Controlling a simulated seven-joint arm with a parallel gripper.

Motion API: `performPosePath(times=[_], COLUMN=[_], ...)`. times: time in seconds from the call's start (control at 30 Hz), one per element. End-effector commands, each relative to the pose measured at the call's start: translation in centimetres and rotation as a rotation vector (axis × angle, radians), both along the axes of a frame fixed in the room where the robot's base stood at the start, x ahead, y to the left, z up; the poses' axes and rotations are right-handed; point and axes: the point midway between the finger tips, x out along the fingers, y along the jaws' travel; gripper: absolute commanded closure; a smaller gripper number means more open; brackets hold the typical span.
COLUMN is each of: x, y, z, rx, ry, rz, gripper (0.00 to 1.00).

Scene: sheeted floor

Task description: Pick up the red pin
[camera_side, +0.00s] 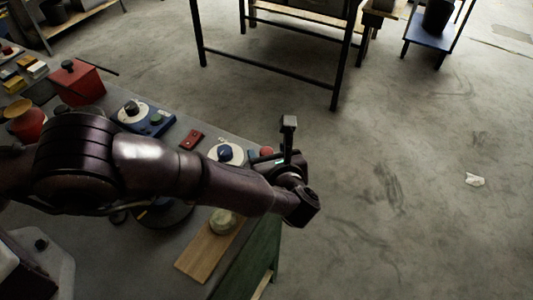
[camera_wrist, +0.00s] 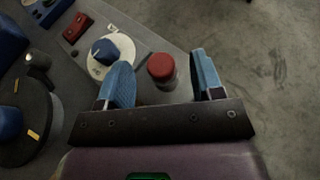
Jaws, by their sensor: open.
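The red pin is a short round cylinder with a red top. In the wrist view the pin (camera_wrist: 161,68) stands on the grey table between my two blue-padded fingertips, nearer the right one, and looks apart from both. My gripper (camera_wrist: 163,82) is open and empty. In the side view only the red top of the pin (camera_side: 267,152) shows, just behind my wrist, which hides the rest. My fingers are mostly hidden there behind the wrist and arm.
A white disc with a blue knob (camera_wrist: 106,51) sits close left of the pin. A small red block (camera_side: 191,139) lies farther left. A wooden board (camera_side: 208,255) with a pale round piece lies at the table's front. The table edge is close right of the pin.

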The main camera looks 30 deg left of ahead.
Motion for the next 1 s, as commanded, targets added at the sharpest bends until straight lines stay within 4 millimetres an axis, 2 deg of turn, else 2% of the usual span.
performPosePath(times=[0.13,0.37,0.6,1.0], x=[1.33,1.49,1.47,1.49], y=[1.38,1.48,1.47,1.42], z=[-0.81,-0.88,-0.87,-0.28], rx=[0.001,-0.001,0.000,-0.002], ry=[0.001,0.001,0.000,-0.002], rz=[0.002,0.000,0.000,0.000], gripper=[0.39,0.39,0.93,0.93])
